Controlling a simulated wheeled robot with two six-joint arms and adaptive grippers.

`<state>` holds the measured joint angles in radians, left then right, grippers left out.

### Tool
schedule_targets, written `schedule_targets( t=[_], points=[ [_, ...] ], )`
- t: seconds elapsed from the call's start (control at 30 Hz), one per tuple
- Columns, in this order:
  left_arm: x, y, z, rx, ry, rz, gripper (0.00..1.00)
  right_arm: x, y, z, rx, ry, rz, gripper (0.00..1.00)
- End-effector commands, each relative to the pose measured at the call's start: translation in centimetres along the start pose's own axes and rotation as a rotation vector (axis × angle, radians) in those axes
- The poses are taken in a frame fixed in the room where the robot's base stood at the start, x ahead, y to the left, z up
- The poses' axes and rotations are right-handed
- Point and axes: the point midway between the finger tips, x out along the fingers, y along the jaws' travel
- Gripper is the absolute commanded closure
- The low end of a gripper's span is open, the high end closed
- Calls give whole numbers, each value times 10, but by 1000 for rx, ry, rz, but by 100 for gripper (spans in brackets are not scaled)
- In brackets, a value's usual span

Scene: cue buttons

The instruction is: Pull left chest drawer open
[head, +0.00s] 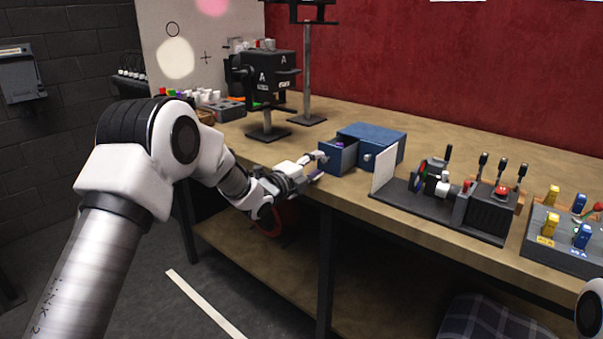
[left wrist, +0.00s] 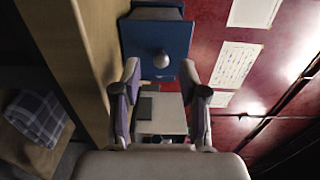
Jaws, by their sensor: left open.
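A blue chest (head: 378,140) stands on the bench. Its left drawer (head: 338,158) juts out from the front in the head view, open at the top, with something small and purple at its inside. The right drawer front with a round knob shows in the head view (head: 367,157). A blue front with a round knob (left wrist: 160,60) is beyond my fingertips in the left wrist view. My left gripper (head: 317,166) is open at the left drawer's front end. A pale panel with a grey patch (left wrist: 160,114) lies between its fingers (left wrist: 160,75); I cannot tell contact. My right gripper is out of view.
A white upright panel (head: 384,170) and a dark lever unit (head: 450,205) stand right of the chest. A camera-like black box on a stand (head: 268,95) is behind left.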

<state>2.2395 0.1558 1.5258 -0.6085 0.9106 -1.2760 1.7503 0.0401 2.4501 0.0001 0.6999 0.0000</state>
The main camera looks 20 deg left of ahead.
Motion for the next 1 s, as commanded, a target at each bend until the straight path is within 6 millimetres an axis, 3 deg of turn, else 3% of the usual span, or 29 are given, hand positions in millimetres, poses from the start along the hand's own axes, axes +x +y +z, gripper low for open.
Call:
schedule_targets(
  t=[0.2,0.4,0.87,0.93,1.0],
  points=[
    [-58,-1,1,-5,-2,-1,57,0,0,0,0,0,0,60],
    [-90,0,0,-2,-1,0,57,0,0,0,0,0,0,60],
    [-94,0,0,-1,0,0,57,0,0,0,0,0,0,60],
    [-94,6,0,-3,0,8,57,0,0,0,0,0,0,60],
    [-94,25,-2,-11,3,38,57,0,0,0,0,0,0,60]
  ],
)
